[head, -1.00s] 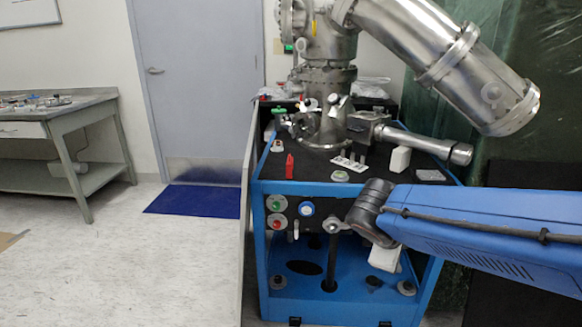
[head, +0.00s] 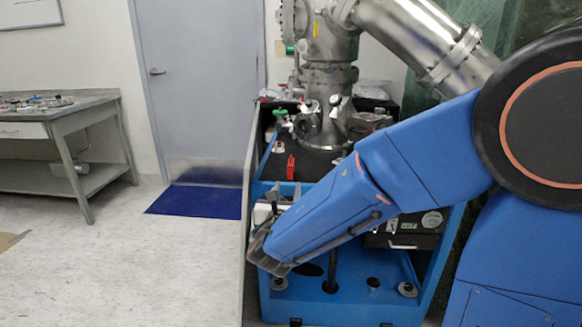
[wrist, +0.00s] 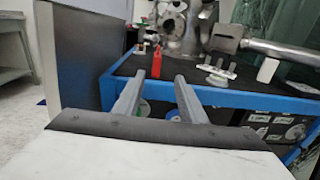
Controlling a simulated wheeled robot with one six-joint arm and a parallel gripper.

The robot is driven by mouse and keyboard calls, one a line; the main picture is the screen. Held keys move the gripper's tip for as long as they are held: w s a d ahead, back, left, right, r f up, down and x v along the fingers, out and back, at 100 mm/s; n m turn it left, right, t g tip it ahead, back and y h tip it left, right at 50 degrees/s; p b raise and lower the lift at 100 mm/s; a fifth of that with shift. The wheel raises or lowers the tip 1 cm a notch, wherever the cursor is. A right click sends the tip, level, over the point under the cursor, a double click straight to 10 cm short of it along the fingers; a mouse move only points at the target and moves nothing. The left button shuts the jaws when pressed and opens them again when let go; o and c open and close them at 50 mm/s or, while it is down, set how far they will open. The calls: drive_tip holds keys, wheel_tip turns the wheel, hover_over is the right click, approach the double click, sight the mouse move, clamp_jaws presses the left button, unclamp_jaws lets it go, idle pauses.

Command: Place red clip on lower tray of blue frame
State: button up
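The red clip (head: 291,167) stands upright on the black top deck of the blue frame (head: 452,235), near its front left edge. The clip also shows in the wrist view (wrist: 156,62), beyond my fingertips and nearer the left finger. The lower tray (head: 345,304) is a blue plate low inside the frame, partly hidden by my arm. My gripper (wrist: 160,77) is open and empty, its two grey fingers pointing toward the deck's front edge. In the head view my wrist is at the frame's front left, and the fingertips are hard to make out.
Steel vacuum pipes (head: 330,50) rise above the deck. A white block (wrist: 267,70) and a small clamp-like part (wrist: 220,70) stand right of the clip. Several round fittings sit on the lower tray.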

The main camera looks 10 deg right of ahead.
approach(291, 162)
drive_tip(key=x, duration=0.3)
drive_tip(key=f+x, duration=0.1)
drive_tip(key=x, duration=0.2)
drive_tip(key=shift+a+f, duration=0.15)
drive_tip(key=shift+f, duration=0.05)
drive_tip(key=shift+r+x, duration=0.15)
drive_tip(key=shift+x, duration=1.2)
drive_tip(key=shift+r+x, duration=0.15)
drive_tip(key=shift+x, duration=1.2)
drive_tip(key=shift+c, duration=0.7)
clamp_jaws()
